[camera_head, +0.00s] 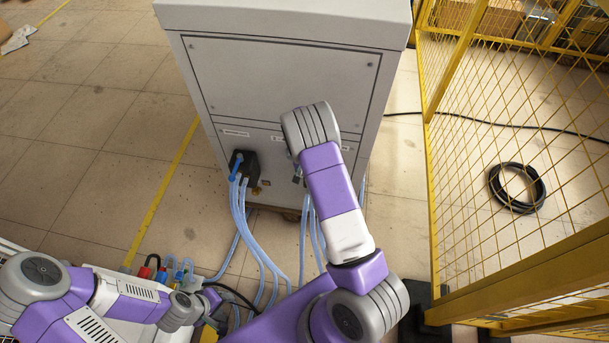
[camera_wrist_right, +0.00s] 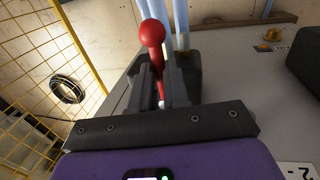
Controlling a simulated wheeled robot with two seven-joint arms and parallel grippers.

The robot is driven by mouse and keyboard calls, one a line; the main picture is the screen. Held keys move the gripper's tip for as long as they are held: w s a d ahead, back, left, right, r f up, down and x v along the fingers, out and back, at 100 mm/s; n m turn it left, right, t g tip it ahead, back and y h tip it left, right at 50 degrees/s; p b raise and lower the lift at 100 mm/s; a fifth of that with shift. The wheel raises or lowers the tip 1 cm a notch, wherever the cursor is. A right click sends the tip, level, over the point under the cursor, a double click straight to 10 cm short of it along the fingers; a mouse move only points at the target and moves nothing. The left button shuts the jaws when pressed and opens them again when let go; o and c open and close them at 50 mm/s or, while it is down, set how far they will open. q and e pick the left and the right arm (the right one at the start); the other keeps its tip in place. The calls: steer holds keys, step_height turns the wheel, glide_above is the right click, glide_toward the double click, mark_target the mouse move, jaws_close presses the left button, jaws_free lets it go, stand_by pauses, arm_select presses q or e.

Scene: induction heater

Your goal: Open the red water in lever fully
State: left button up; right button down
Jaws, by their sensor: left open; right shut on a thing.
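The red water in lever (camera_wrist_right: 151,32) shows in the right wrist view, with a round red knob. My right gripper (camera_wrist_right: 161,78) is shut on its shaft, one dark finger on each side, and the knob sticks out beyond the fingertips. Behind it are a dark valve block and pale blue hoses. In the head view my right forearm covers the lever and most of the right gripper. My left gripper (camera_head: 212,304) is low at the left in the head view, open, near the hoses and away from the lever.
The grey cabinet (camera_head: 280,80) stands ahead. A blue lever (camera_head: 236,166) sits on a black block at its lower left. Pale blue hoses (camera_head: 262,256) run down to the floor. A yellow mesh fence (camera_head: 500,130) stands right, with a coiled black cable (camera_head: 517,187) behind it.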

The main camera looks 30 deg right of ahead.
stand_by(0.3)
steer(key=c, duration=1.1)
jaws_free()
steer(key=shift+r, duration=0.1)
step_height(320, 180, up, 7)
steer(key=w+a+p, duration=0.1)
steer(key=p, duration=0.1)
steer(key=shift+a, duration=0.1)
